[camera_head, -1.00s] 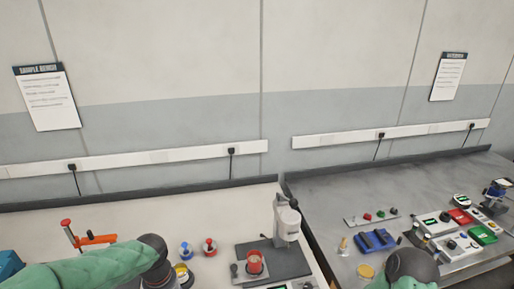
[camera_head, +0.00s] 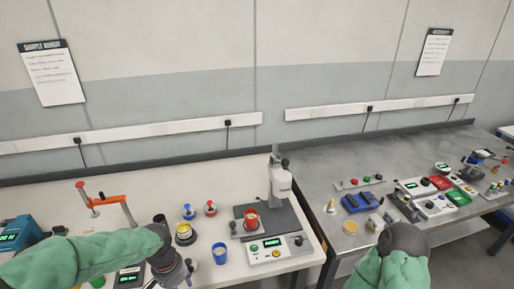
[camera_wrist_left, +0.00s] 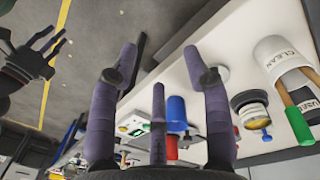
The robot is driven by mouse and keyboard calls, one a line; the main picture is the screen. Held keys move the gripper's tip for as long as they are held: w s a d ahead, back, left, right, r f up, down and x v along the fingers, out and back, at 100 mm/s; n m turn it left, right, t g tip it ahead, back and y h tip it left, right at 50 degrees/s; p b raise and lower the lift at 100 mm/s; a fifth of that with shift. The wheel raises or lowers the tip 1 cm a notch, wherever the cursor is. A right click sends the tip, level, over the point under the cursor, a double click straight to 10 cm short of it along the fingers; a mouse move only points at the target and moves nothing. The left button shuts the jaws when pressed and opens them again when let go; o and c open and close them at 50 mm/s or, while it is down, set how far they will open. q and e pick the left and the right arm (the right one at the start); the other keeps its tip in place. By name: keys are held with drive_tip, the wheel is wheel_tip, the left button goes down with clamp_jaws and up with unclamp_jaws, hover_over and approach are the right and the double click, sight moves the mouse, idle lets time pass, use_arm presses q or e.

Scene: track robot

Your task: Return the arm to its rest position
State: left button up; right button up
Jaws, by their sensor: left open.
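My left arm (camera_head: 90,255) in its green sleeve comes in from the left, over the front of the pale bench. My left gripper (camera_head: 185,278) hangs low at the bottom edge of the head view, partly cut off. In the left wrist view its purple-grey fingers (camera_wrist_left: 155,78) are spread with nothing between them. My right arm (camera_head: 395,262) is bent at the bottom right, and its gripper is hidden in the head view. A dark hand with spread fingers (camera_wrist_left: 32,62), apparently my right gripper, shows at the left of the wrist view.
The grey bench (camera_head: 330,165) at right carries a blue rack (camera_head: 362,203) and several instruments.

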use_arm(q)
drive_tip(key=s+d+f+n+h, duration=0.1)
drive_tip(key=s+d+f, duration=0.3)
drive_tip(key=f, duration=0.4)
drive_tip(key=s+d+f+n+h, duration=0.1)
drive_tip(key=s+d+f, duration=0.2)
drive_tip(key=f, duration=0.6)
drive_tip(key=s+d+f+n+h, duration=0.1)
drive_tip(key=s+d+f, duration=0.3)
drive_tip(key=f, duration=0.5)
drive_tip(key=shift+s+d+n, duration=0.35)
drive_tip(key=shift+d+n, duration=0.25)
drive_tip(key=shift+d, duration=0.05)
